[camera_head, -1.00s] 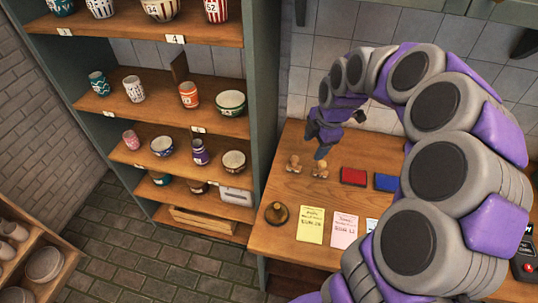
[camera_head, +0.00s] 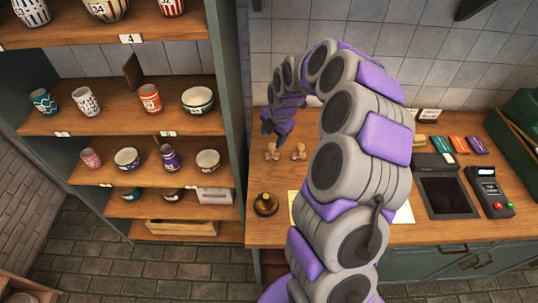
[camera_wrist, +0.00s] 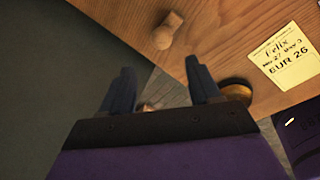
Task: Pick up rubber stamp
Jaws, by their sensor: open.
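Two small wooden rubber stamps stand side by side near the left end of the wooden table, a left one (camera_head: 272,152) and a right one (camera_head: 299,152). My gripper (camera_head: 275,130) is just above and behind them in the head view, nearer the left one. In the wrist view my gripper (camera_wrist: 160,66) has its two dark fingers spread with no stamp between them. One wooden stamp (camera_wrist: 167,31) shows past the fingertips there, apart from them; I cannot tell which of the two it is.
A round brass-and-wood bell (camera_head: 266,204) stands near the table's front left corner; a yellow note (camera_wrist: 286,55) lies near it. My arm hides the table's middle. A card terminal (camera_head: 488,190) is at right. A shelf of cups (camera_head: 145,228) stands left.

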